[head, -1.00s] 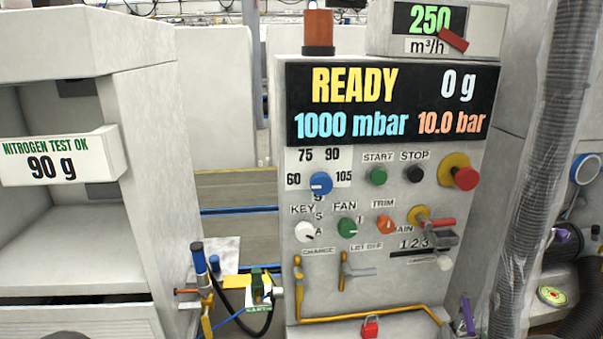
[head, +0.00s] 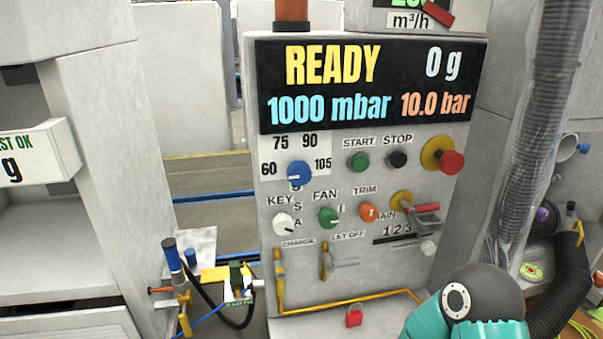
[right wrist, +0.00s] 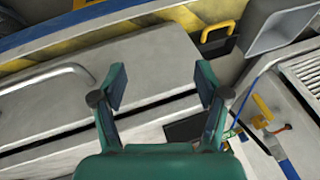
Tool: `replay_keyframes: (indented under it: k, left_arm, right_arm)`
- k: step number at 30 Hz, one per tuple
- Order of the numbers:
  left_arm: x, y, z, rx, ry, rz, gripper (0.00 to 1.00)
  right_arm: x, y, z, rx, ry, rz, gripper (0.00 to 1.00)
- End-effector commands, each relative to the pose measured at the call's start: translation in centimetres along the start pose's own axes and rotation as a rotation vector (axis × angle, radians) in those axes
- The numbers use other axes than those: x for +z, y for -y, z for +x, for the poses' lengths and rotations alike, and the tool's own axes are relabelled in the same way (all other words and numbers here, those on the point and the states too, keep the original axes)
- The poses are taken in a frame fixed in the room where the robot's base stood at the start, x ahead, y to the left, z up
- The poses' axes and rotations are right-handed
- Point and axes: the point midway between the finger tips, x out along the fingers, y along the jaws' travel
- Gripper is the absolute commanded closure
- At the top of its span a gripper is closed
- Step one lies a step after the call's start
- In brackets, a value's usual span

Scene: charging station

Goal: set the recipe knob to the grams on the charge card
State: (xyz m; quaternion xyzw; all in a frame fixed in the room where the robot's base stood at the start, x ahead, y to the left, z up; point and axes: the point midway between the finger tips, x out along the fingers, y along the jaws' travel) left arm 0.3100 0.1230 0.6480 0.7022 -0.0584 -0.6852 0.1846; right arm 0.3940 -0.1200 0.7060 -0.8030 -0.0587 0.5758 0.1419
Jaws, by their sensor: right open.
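The blue recipe knob (head: 299,174) sits on the grey control panel (head: 268,225) in the head view, among the marks 60, 75, 90 and 105. Its small white mark seems to lie on the left side, toward 60. A white sign (head: 40,155) at the left edge is cut off and shows only "ST OK" and "g"; it read "NITROGEN TEST OK 90 g" earlier. My right gripper (right wrist: 160,80) is open and empty in the right wrist view, away from the knob. My teal right arm shows low right in the head view. My left gripper is out of view.
The display (head: 368,85) reads READY, 0 g, 1000 mbar, 10.0 bar. Beside the knob are a green START button (head: 359,161), a black STOP button (head: 397,159) and a red emergency button (head: 451,162). Below are the key switch (head: 283,223) and fan knob (head: 328,217).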

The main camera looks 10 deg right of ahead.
Motion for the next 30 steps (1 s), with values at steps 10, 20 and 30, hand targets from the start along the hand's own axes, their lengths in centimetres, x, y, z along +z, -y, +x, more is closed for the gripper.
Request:
replay_keyframes:
  k: [10, 20, 30]
  left_arm:
    - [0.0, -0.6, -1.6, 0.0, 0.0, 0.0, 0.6]
    - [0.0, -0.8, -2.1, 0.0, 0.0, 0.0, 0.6]
    - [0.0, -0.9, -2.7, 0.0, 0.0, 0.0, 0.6]
  right_arm:
    - [-21.4, 11.9, -24.8, 0.014, -0.871, -0.193, 0.26]
    - [-23.6, 14.7, -40.5, 0.007, -1.226, -0.135, 0.26]
    - [-27.5, 15.0, -39.7, 0.012, -1.234, -0.13, 0.26]
